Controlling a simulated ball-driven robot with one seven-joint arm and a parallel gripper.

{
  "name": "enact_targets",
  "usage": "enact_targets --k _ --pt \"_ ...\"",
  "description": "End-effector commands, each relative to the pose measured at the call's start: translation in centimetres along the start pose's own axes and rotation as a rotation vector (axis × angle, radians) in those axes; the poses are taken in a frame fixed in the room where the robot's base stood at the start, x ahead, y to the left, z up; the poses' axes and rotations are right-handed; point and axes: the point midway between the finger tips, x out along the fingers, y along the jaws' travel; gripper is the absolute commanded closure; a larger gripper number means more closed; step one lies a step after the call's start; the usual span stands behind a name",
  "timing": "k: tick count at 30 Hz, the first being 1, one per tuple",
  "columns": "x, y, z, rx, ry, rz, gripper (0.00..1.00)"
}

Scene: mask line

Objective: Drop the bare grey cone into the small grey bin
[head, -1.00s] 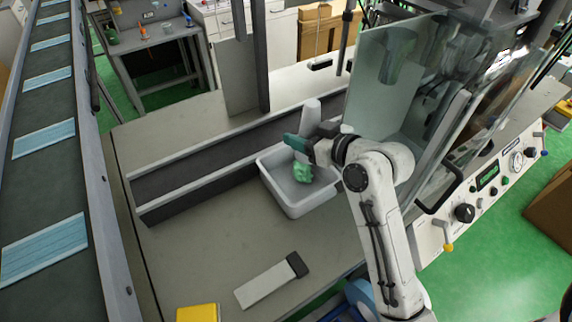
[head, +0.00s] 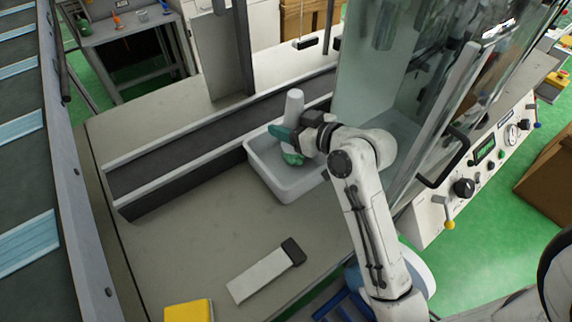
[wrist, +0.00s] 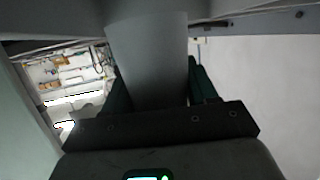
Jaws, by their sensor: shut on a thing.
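The bare grey cone (head: 294,104) is upright in my gripper, its pale upper part showing above the fingers in the head view. My gripper (head: 284,132), with dark green fingers, is shut on it. In the wrist view the cone (wrist: 147,60) stands between the two fingers (wrist: 155,85). The small grey bin (head: 287,190) sits on the bench under my gripper, and the cone is over its far part.
A dark channel with pale rails (head: 185,158) runs behind the bin. A glass-fronted cabinet (head: 375,70) stands close on the right. A grey block with a dark end (head: 262,275) and a yellow box (head: 188,311) lie at the front; the bench between is clear.

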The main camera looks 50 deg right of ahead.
Motion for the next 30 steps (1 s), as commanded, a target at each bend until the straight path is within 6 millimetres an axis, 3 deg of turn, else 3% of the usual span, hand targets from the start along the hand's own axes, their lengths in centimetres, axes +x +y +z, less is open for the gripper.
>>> enact_targets --k 8,9,17,25,30 --pt "0.1 0.0 0.1 0.0 0.001 0.0 0.73" --pt "0.1 0.0 0.1 0.0 0.001 0.0 0.39" --pt "0.1 0.0 0.1 0.0 0.001 0.0 0.14" --pt "0.0 0.0 0.0 0.0 0.0 -0.001 0.13" --pt "0.0 -0.1 -1.1 0.0 0.001 -0.001 0.13"
